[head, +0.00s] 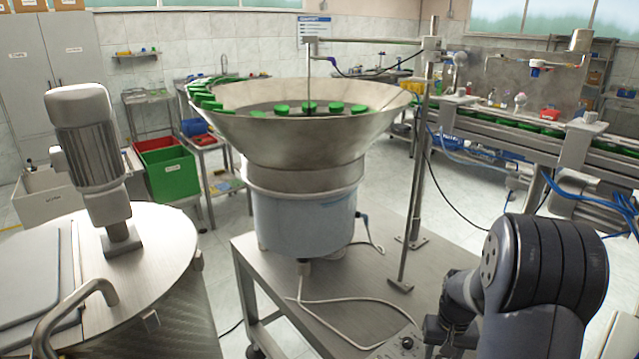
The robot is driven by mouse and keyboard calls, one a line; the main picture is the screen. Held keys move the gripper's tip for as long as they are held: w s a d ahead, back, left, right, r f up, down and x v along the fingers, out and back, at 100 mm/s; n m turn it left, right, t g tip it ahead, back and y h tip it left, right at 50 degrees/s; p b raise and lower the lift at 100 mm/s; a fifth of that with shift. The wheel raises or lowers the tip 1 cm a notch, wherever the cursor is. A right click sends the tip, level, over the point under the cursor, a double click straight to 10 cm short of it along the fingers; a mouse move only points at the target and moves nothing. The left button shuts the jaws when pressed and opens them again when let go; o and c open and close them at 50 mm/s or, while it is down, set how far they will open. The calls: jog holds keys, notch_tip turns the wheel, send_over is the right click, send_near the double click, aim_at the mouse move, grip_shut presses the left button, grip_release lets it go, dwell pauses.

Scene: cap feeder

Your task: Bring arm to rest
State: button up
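My dark grey arm is folded at the lower right of the head view, in front of the feeder's metal table. Its far end, where my gripper (437,331) seems to be, is low beside the table's front right corner, over a small control box (400,345). The fingers are small, dark and partly hidden by my own arm links, so I cannot tell whether they are open or shut. I see nothing held. The cap feeder bowl (300,150) stands upright on its blue-grey base (305,222), with several green caps (309,107) around its inside.
The metal table (275,265) carries the feeder and a thin upright post (415,180). A conveyor (540,135) with blue hoses runs at the right. A round steel vessel (150,260) with a motor (90,140) stands left. Green and red bins (170,172) are behind.

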jog(key=m+p, duration=0.1)
jog(key=m, duration=0.6)
jog(key=shift+p, duration=0.3)
dwell(0.3)
